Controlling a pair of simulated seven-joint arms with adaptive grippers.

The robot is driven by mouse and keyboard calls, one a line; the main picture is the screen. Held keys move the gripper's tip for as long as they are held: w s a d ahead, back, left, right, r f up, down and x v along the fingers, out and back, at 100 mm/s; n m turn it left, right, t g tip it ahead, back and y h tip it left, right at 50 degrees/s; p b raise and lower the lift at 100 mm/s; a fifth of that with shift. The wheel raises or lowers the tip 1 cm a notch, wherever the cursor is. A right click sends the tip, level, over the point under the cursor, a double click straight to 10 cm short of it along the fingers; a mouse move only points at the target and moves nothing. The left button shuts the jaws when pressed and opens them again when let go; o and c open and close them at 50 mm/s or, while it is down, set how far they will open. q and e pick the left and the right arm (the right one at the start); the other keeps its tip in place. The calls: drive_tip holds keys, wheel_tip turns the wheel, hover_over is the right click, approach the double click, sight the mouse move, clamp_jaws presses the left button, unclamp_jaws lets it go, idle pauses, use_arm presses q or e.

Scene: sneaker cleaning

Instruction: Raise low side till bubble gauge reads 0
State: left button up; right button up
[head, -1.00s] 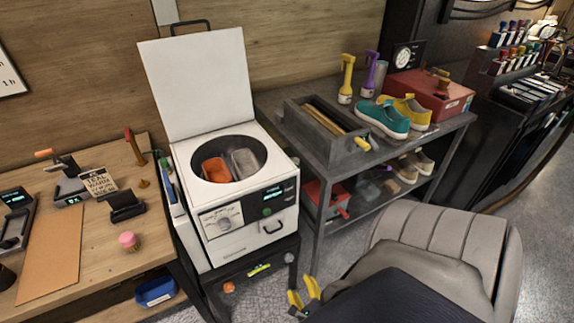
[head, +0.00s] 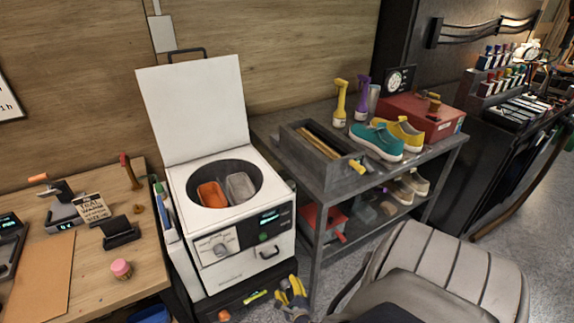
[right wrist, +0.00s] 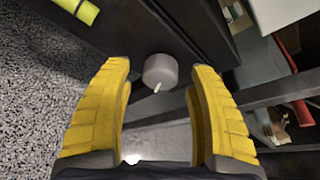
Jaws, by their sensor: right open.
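A white spin machine (head: 230,235) with its lid up stands on a dark stand (head: 240,307). A yellow-green bubble gauge (head: 256,295) is on the stand's front; its end shows in the right wrist view (right wrist: 78,10). I cannot read its bubble. An orange knob (head: 224,315) is at the stand's left. A grey knob (right wrist: 160,71) with a white pointer is at its right. My right gripper (head: 291,290) has yellow fingers. In the right wrist view, the open, empty fingers (right wrist: 160,85) point at the grey knob, which lies between their tips. My left gripper is out of view.
A grey metal shelf (head: 330,175) with sneakers (head: 376,141) and a tool tray stands close to the right of the machine. A grey chair (head: 440,265) is at the front right. A wooden bench (head: 150,255) is at the left.

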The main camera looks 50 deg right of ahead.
drive_tip(key=shift+w+d+f, duration=0.1)
drive_tip(key=shift+w+d, duration=0.05)
drive_tip(key=shift+w, duration=0.1)
clamp_jaws()
idle(0.5)
